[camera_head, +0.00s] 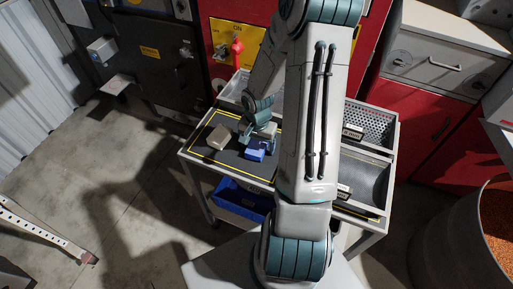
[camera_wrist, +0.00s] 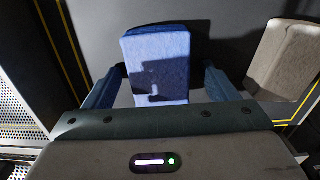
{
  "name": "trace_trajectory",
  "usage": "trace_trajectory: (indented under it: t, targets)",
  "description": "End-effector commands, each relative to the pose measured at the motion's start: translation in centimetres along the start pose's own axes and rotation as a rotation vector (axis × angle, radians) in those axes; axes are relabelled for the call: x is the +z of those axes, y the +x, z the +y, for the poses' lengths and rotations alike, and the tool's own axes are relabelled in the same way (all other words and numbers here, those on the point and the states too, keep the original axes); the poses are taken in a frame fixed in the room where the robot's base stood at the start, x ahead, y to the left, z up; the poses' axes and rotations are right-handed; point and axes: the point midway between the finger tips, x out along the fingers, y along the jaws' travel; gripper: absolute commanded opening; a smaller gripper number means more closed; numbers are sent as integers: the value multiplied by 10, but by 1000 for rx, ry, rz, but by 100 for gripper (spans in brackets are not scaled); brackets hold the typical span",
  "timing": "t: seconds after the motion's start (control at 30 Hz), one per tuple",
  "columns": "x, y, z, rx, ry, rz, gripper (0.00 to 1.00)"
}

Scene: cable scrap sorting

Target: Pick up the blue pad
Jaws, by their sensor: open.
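The blue pad (camera_head: 256,151) is a small block lying on the dark mat of the cart top. In the wrist view the blue pad (camera_wrist: 157,66) is between the two open fingers of my gripper (camera_wrist: 162,88), with a dark shadow on its face. A gap shows on each side, wider on the right. In the head view my gripper (camera_head: 254,138) is low over the mat beside the pad, partly hidden by my arm. I cannot tell the exact height of the fingertips.
A beige block (camera_head: 218,136) lies left of the pad; it also shows in the wrist view (camera_wrist: 286,58). The mat has a yellow border line. Perforated metal trays (camera_head: 370,124) stand at the cart's right, and a blue bin (camera_head: 240,197) sits below the top.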

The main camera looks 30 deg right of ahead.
Motion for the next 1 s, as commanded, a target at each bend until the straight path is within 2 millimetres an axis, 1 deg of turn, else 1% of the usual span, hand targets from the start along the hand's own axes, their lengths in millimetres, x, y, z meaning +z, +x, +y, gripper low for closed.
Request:
trace_trajectory:
  t: [0.13, 0.17, 0.2, 0.27, 0.3, 0.57, 0.73, 0.87, 1.0]
  targets:
    - [0, 0, 0, 0, 0, 0, 80]
    - [0, 0, 0, 0, 0, 0, 72]
    - [0, 0, 0, 0, 0, 0, 61]
    - [0, 0, 0, 0, 0, 0, 44]
    - [0, 0, 0, 0, 0, 0, 33]
    - [0, -1, 0, 0, 0, 1, 32]
    - [-1, -5, 0, -1, 0, 2, 32]
    - [-1, -15, 0, -1, 1, 3, 32]
    - [-1, -34, 0, -2, 1, 6, 32]
